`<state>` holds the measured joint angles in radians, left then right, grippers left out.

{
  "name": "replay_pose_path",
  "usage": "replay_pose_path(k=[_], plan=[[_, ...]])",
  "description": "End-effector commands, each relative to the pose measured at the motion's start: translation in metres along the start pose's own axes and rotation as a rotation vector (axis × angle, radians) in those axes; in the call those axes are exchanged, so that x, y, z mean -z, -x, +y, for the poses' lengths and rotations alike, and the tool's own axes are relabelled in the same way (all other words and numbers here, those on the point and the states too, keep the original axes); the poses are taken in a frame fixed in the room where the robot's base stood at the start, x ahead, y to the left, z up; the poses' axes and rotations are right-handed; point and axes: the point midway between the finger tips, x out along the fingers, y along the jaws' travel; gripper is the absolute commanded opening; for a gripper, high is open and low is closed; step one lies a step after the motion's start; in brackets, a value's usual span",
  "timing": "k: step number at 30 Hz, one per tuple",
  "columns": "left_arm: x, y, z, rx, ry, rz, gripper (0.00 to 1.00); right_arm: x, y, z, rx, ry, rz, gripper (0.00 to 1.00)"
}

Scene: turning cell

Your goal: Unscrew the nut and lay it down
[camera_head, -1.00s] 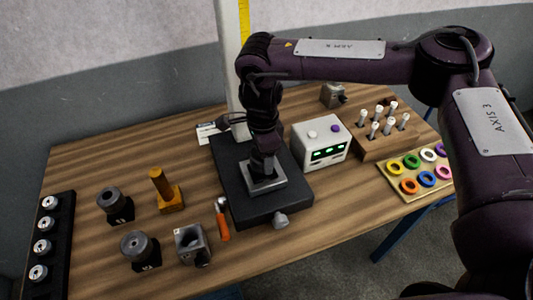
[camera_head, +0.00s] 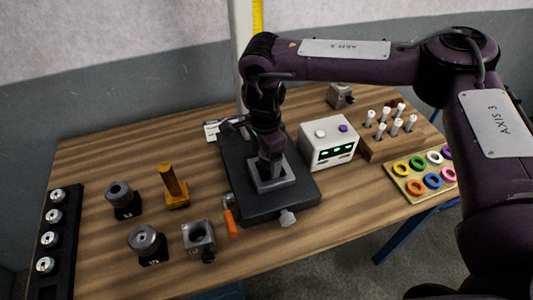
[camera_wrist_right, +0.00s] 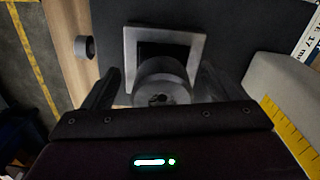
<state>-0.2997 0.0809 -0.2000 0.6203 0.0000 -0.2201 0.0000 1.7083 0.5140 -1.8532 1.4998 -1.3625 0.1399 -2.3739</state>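A grey round piece with a dark hole (camera_wrist_right: 163,88), apparently the nut, shows in the wrist view at the near side of a square grey frame (camera_wrist_right: 197,45). The frame (camera_head: 287,184) sits on a black plate (camera_head: 262,207) in the middle of the table. My right gripper (camera_wrist_right: 160,75) points down over the frame. Its two fingers stand apart on either side of the round piece, with gaps visible. In the head view my right gripper (camera_head: 270,160) hides the round piece, and thread is not visible. My left gripper is not in view.
A white box with green lights (camera_head: 328,146) stands right of the plate, with a wooden peg block (camera_head: 375,151) and a tray of coloured rings (camera_head: 407,190) beyond. Left are grey cylinders (camera_head: 147,241), an amber post (camera_head: 172,185), a grey block (camera_head: 198,236) and an orange-handled tool (camera_head: 230,218).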

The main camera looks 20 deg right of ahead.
Motion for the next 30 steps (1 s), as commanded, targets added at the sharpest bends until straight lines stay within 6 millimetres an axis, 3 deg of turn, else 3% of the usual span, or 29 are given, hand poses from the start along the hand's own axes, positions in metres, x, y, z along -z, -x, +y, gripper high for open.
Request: replay_pose_path(k=[8,21,30], plan=[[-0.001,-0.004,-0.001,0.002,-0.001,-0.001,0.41,0.002,0.006,-0.001,0.003,-0.005,0.004,0.82],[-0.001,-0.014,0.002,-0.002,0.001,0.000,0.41,-0.003,0.073,-0.001,0.003,0.000,0.005,0.82],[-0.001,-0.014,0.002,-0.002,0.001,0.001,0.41,-0.004,0.079,-0.001,-0.001,0.000,0.004,0.82]])
